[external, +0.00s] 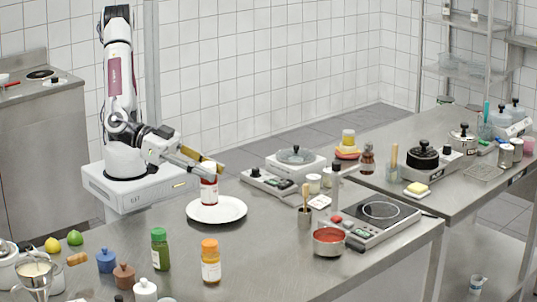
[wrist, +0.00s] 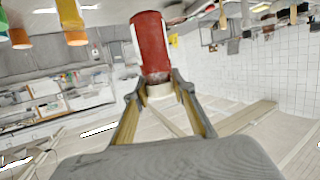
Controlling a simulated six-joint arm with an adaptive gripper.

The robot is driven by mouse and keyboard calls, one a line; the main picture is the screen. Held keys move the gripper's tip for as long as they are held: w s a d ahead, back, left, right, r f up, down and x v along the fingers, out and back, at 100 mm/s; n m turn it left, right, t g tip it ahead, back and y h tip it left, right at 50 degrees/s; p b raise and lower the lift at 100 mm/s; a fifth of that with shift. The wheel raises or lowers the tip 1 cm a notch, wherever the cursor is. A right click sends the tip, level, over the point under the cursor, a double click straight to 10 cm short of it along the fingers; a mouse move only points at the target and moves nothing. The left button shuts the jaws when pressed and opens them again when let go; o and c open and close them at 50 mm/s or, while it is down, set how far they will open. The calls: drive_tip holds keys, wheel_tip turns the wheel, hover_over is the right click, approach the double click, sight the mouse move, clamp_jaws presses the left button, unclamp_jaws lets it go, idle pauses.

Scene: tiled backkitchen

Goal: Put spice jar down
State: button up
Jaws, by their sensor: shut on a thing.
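The spice jar (external: 209,190) is red with a pale label and a white top, and it is upright over the white plate (external: 235,213). I cannot tell whether its base touches the plate. My gripper (external: 211,171) is shut on the jar near its top. In the wrist view the red jar (wrist: 151,45) is between the two fingertips of my gripper (wrist: 158,90), with its far end beyond them.
A green jar (external: 160,250) and an orange jar (external: 210,263) stand in front of the plate. A scale (external: 268,181) is behind it to the right. A red pot (external: 329,243) and a hotplate (external: 380,212) stand further right. Steel counter is bare around the plate.

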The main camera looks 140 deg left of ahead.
drive_tip(key=s+a+n+g+y, duration=0.5)
drive_tip(key=s+a+n, duration=0.1)
drive_tip(key=s+a, duration=0.4)
drive_tip(key=shift+s+a+f+y, duration=0.15)
drive_tip(key=shift+s+f+y, duration=0.1)
drive_tip(key=shift+f+y, duration=0.2)
drive_tip(key=shift+f, duration=0.1)
wheel_tip(320, 180, down, 6)
drive_tip(key=shift+f, duration=0.15)
drive_tip(key=shift+f, duration=1.8)
